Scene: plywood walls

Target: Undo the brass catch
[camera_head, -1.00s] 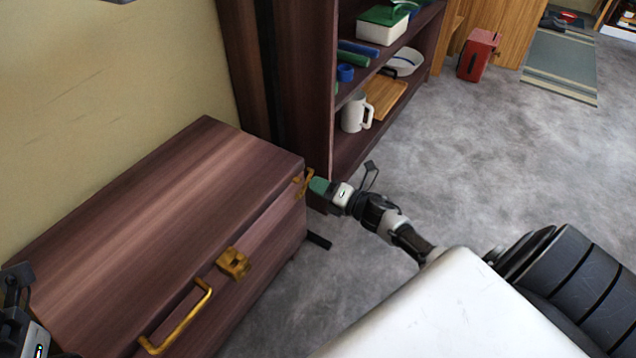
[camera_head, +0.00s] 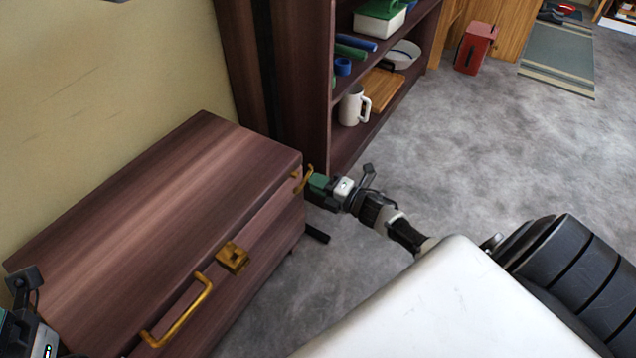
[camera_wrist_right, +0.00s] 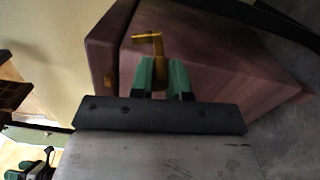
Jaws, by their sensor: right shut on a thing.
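A dark reddish-brown wooden chest (camera_head: 150,205) stands against the wall with its lid down. A small brass catch (camera_head: 307,180) sits near the top of its right end. My right gripper (camera_head: 313,183) is at this catch. In the right wrist view, the green fingers of my right gripper (camera_wrist_right: 162,75) are shut on the brass catch (camera_wrist_right: 150,43), whose bent top sticks out beyond them. A brass clasp (camera_head: 232,257) and a brass handle (camera_head: 178,315) are on the chest's front. My left gripper (camera_head: 25,300) shows only partly at the left edge, its jaws unclear.
A dark shelf unit (camera_head: 303,110) stands just behind the chest's right end, holding a white mug (camera_head: 353,106) and a wooden board (camera_head: 385,90). A red box (camera_head: 475,48) and a striped mat (camera_head: 560,58) are farther back. Grey carpet (camera_head: 480,150) to the right is open.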

